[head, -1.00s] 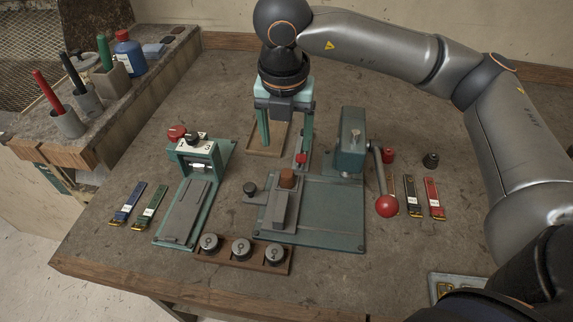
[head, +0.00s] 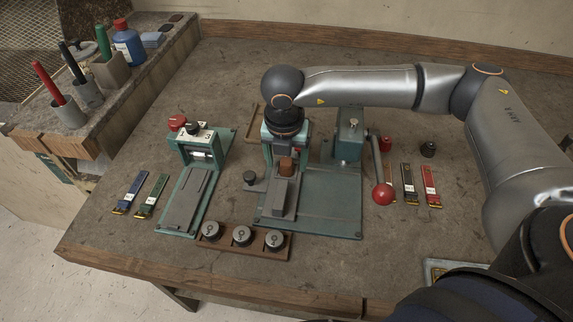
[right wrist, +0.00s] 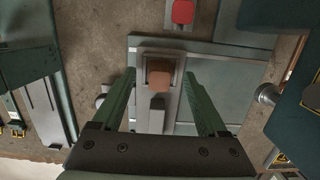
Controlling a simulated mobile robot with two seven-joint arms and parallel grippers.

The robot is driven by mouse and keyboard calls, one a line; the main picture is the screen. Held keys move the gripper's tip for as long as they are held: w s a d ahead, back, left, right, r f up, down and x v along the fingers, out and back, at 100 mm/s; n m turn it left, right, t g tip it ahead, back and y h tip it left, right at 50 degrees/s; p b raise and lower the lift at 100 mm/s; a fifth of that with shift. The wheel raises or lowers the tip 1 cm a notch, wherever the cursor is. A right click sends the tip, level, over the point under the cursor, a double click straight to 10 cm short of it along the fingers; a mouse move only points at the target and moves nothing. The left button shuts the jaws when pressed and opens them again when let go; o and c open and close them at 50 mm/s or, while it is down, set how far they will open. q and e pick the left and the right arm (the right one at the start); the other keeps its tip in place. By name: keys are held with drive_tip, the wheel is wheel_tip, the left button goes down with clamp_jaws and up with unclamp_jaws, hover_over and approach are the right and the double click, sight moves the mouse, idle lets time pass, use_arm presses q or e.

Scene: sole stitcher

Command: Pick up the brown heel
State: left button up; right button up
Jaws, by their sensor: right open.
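The brown heel (head: 287,166) is a small block standing on the grey holder of the green base plate (head: 330,210). In the right wrist view the heel (right wrist: 160,80) sits at the middle, in a dark-edged seat at the end of the grey holder. My right gripper (head: 285,170) is open and points down over the holder. Its two green fingers show on either side of the heel, with a gap on both sides; how far they reach down is hard to tell. Nothing is held. My left gripper is out of view.
A green post (head: 349,137) with a red-ball lever (head: 383,194) stands right of the holder. A green clamp fixture (head: 200,150) is at left. A wooden rack (head: 243,240) of round weights lies in front. Colored strips lie at both sides.

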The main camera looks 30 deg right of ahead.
clamp_jaws()
idle(0.6)
